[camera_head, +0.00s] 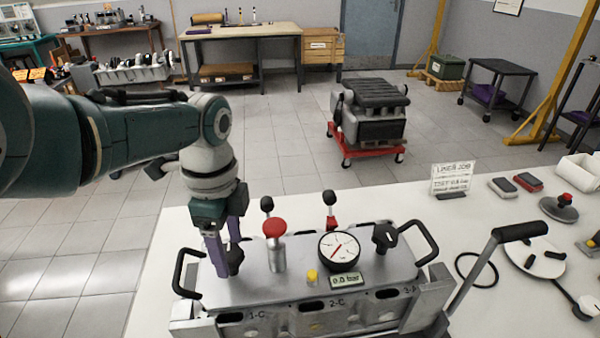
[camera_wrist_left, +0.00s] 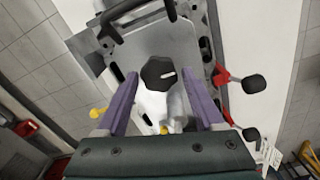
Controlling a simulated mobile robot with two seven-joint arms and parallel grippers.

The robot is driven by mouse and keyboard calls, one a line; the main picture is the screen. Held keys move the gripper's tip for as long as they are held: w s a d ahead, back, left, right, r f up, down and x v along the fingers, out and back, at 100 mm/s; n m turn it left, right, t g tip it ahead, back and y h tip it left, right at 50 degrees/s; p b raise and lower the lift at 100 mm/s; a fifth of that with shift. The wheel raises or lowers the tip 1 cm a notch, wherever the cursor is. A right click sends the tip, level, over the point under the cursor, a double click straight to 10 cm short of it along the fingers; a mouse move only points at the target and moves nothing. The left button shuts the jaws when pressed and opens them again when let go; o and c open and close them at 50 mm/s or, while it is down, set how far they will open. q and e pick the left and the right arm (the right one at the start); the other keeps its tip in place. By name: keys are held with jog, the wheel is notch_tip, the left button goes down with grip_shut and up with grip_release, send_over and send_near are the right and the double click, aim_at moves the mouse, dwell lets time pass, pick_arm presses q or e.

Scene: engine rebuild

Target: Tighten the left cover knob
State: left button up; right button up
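The left cover knob (camera_head: 235,262) is a black lobed knob on the left of the grey metal cover (camera_head: 262,290). In the left wrist view the knob (camera_wrist_left: 158,73) has a short white mark and sits between my purple fingertips. My left gripper (camera_head: 226,266) points down at the knob from above. In the wrist view its fingers (camera_wrist_left: 160,76) are open, with a visible gap on each side of the knob. Another black knob (camera_head: 385,236) is at the cover's right end. My right gripper is not in view.
Beside the left knob stands a red-capped cylinder (camera_head: 275,245). A round gauge (camera_head: 339,251) and a yellow cap (camera_head: 312,277) are further right. Black handles (camera_head: 186,272) rise at the cover's ends. Red-based levers (camera_head: 330,210) stand behind. The white table (camera_head: 400,205) has free room behind the cover.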

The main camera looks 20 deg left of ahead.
aim_at(229, 251)
pick_arm(q)
jog(key=shift+o, duration=0.9)
notch_tip(229, 251, up, 8)
jog(key=p, duration=0.5)
jog(key=shift+r, duration=0.1)
jog(key=shift+r+p, duration=0.35)
jog(key=shift+r, duration=0.55)
jog(key=shift+s, duration=0.1)
